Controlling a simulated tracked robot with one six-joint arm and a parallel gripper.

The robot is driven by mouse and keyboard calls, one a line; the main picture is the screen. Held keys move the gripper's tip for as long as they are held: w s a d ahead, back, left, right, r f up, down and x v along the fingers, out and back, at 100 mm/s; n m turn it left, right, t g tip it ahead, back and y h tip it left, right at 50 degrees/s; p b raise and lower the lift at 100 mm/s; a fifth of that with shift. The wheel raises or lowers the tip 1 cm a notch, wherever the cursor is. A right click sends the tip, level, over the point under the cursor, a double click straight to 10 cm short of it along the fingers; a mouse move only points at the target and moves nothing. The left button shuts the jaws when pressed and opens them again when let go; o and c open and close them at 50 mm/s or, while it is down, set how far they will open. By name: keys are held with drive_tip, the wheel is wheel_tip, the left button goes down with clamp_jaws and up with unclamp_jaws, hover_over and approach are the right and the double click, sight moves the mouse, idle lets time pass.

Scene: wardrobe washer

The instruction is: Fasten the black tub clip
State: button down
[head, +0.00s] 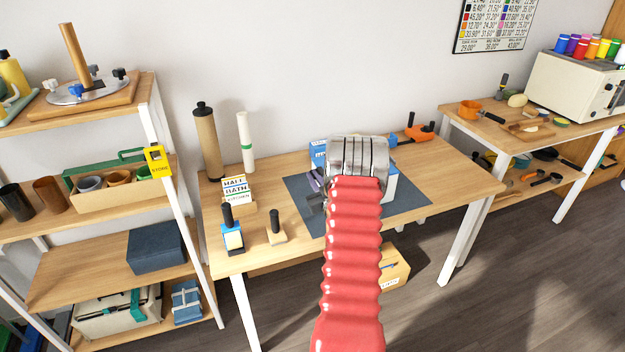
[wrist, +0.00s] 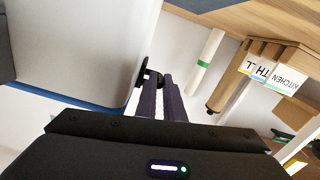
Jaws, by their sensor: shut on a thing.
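The tub (wrist: 75,50) fills the left of the wrist view as a pale grey-white body with a blue edge. The black tub clip (wrist: 150,77) stands out at its side, small and dark. My gripper (wrist: 164,88) has its dark purple fingers closed at the clip, touching it, and partly hides it. Whether the clip is latched cannot be told. In the head view my red arm covers most of the tub; a pale part of it (head: 392,188) shows to the right of the arm. The purple fingers (head: 314,181) show just left of the arm.
A dark mat (head: 303,203) lies on the wooden table (head: 262,255). Signed blocks (head: 238,190), a brown cylinder (head: 207,142), a white roll (head: 245,140) and two black-handled tools (head: 231,232) stand left. An orange tool (head: 419,132) lies at the back right. The table's right front is clear.

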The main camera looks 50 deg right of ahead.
drive_tip(key=shift+s+d+f, duration=0.1)
drive_tip(key=shift+s+f, duration=0.05)
drive_tip(key=shift+f+n, duration=0.35)
drive_tip(key=shift+n, duration=0.75)
drive_tip(key=c, duration=2.2)
unclamp_jaws()
drive_tip(key=shift+a, duration=0.2)
drive_tip(key=shift+o, duration=0.2)
drive_tip(key=shift+r, duration=0.1)
drive_tip(key=v, duration=1.3)
drive_tip(key=shift+s+a, duration=0.2)
drive_tip(key=shift+s, duration=0.05)
